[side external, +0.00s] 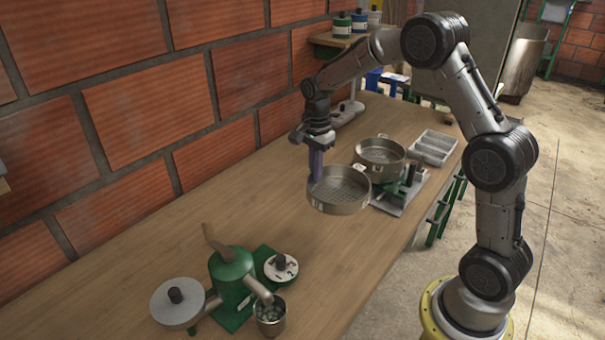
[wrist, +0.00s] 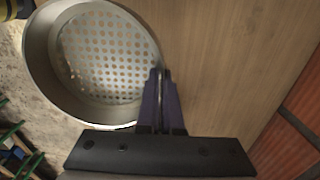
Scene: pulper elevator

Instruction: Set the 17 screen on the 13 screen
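A round metal screen with a perforated floor (side external: 340,190) hangs from my gripper (side external: 316,172), roughly level and apparently above the wooden table. My gripper's purple fingers are closed on its rim at the wall side. In the wrist view the fingers (wrist: 160,78) pinch the rim of this screen (wrist: 38,62), whose floor has many round holes. A second, similar round screen (side external: 380,156) stands farther back and to the right, with nothing visible on top of it. Both carry small pale labels, too small to read, so I cannot confirm which is 17 or 13.
A grey compartment tray (side external: 433,147) and a green and grey device (side external: 405,190) are near the second screen. In front are a green pulper (side external: 232,272), a grey knobbed disc (side external: 177,302) and a metal cup (side external: 270,316). A brick wall (side external: 120,105) borders the table.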

